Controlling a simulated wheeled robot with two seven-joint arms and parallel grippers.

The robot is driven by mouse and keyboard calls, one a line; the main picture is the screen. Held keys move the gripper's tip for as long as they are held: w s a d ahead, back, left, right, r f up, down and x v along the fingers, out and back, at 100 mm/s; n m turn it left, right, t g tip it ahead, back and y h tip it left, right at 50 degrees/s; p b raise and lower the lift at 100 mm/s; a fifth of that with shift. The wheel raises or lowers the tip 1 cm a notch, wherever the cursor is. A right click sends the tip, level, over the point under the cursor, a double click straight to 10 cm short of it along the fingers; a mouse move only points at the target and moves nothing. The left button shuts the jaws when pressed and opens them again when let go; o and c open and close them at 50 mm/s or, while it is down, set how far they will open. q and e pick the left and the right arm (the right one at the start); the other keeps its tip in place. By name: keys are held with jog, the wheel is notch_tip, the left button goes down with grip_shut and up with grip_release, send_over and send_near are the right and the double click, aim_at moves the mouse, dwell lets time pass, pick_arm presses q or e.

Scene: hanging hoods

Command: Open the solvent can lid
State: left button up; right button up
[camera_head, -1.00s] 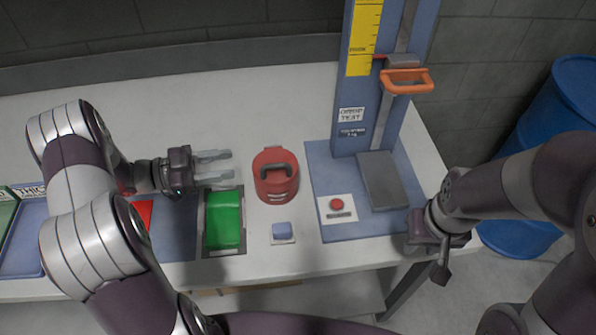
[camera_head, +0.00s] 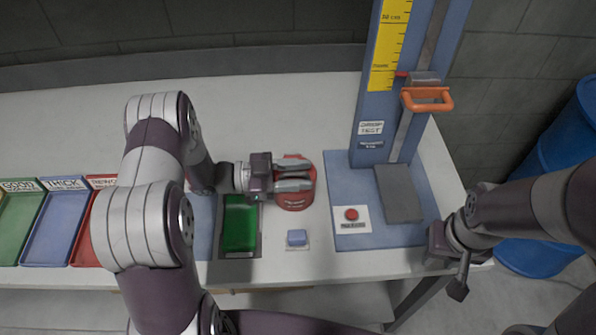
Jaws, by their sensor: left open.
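The red solvent can (camera_head: 294,200) stands on the white table, just left of the blue test stand base. My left gripper (camera_head: 306,184) comes in from the left and its two open fingers reach over the can's top. The fingers hide most of the lid and its dark handle, and I cannot tell whether they touch it. My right gripper (camera_head: 455,270) hangs at the table's front right edge, away from the can. Whether its fingers are open or shut is not clear.
A drop test stand (camera_head: 378,125) with an orange handle (camera_head: 427,98) rises at the back right. A red button (camera_head: 351,214) and grey plate (camera_head: 398,193) lie on its base. Sorting trays (camera_head: 52,230) line the left.

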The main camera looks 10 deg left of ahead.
pick_arm(q)
grip_shut()
jog(key=shift+r, duration=0.2)
